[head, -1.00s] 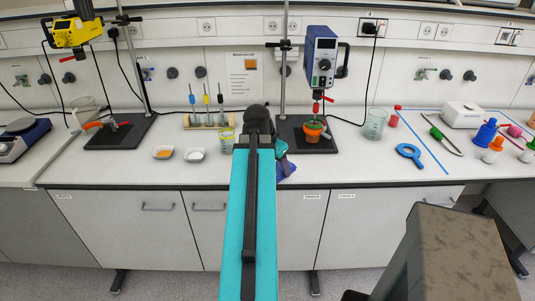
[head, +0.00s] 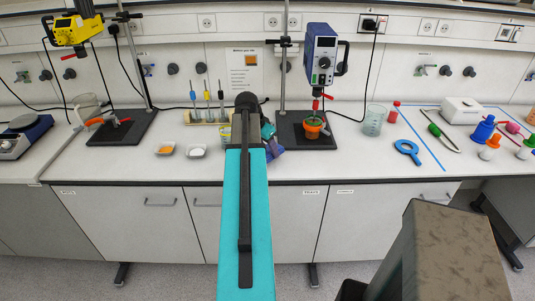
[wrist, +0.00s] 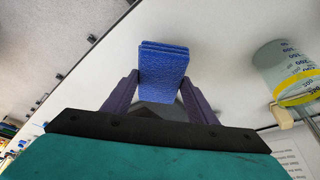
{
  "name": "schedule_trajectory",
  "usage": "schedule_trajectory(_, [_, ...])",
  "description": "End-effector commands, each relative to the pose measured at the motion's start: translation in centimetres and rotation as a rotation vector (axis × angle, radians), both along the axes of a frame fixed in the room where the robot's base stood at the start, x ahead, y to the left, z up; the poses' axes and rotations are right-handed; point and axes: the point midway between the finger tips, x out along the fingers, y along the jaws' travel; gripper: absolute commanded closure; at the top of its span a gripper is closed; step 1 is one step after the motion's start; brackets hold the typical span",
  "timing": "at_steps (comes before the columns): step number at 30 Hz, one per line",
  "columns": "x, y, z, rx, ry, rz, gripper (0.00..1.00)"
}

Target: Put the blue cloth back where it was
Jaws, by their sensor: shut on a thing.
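The blue cloth (wrist: 163,62) is a folded, textured pad between the two purple fingers of my gripper (wrist: 160,84) in the wrist view. The gripper is shut on it, and the cloth sticks out past the fingertips. The white bench top lies beyond it. In the head view my gripper (head: 274,146) is over the bench, left of the right-hand stand's black base. My arm hides part of it, and I cannot clearly tell cloth from fingers there. The gap between cloth and bench is hard to judge.
A yellow-banded beaker (wrist: 290,72) stands close by, right in the wrist view. Two small dishes (head: 196,151) sit left of my arm. The right stand's base (head: 291,134) carries an orange pot (head: 312,128).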

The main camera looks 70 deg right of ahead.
Motion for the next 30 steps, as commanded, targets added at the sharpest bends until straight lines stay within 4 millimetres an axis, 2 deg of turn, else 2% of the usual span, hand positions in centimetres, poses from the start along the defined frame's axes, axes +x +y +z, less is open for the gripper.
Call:
schedule_trajectory(14, [0.0,0.0,-0.3,0.000,0.000,0.000,0.69])
schedule_trajectory(24, [0.0,0.0,-2.8,0.001,0.000,0.000,0.69])
schedule_trajectory(30, [0.0,0.0,-3.5,-0.001,-0.001,-0.001,0.69])
